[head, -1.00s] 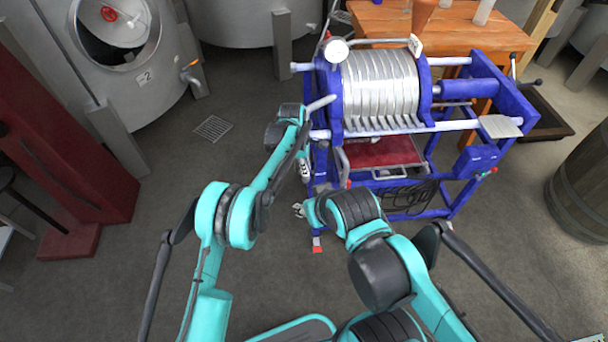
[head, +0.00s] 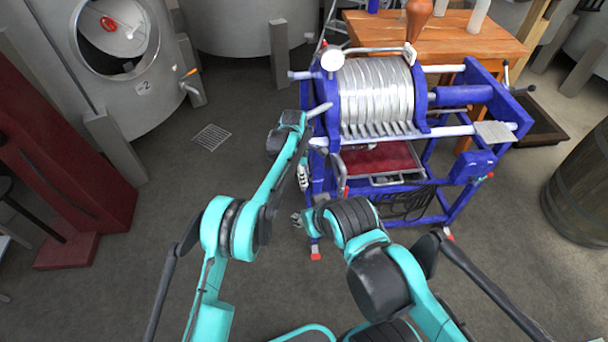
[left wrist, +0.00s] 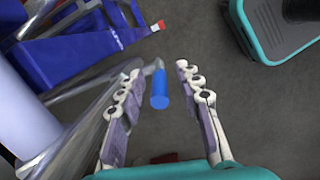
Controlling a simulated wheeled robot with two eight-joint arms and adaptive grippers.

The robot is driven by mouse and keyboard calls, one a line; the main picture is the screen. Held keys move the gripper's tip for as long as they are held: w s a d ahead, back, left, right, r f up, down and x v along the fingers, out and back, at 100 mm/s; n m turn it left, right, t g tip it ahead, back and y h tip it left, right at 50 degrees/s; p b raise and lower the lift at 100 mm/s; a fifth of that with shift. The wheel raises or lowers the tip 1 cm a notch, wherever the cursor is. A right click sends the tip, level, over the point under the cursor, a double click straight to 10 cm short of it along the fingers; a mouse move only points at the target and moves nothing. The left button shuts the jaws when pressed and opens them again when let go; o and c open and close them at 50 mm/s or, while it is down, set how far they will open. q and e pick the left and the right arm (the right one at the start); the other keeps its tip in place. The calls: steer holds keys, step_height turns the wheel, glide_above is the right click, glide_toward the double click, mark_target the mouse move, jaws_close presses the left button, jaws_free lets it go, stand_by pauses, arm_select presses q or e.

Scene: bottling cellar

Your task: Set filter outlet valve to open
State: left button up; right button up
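The filter is a blue-framed press with a pack of silver plates (head: 376,94), right of centre in the head view. In the left wrist view a blue lever handle (left wrist: 160,88) on a metal stem, apparently the outlet valve's, shows between the fingers. My left gripper (left wrist: 170,100) is open around it, with gaps visible on both sides. In the head view my left gripper (head: 303,178) points down at the filter's left end; the valve is hidden there. My right gripper (head: 297,219) is low beside the filter's left leg, mostly behind my own arm; its fingers are unclear.
A red tray (head: 376,160) sits under the plates. A pressure gauge (head: 332,60) tops the filter's left end. A wooden table (head: 465,35) stands behind, a barrel (head: 582,190) at right, and a steel tank (head: 150,105) at left.

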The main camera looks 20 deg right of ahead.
arm_select(q)
step_height(320, 180, up, 12)
steer(key=a, duration=0.1)
steer(key=shift+w+a, duration=0.15)
steer(key=shift+w, duration=0.05)
steer(key=shift+f, duration=0.1)
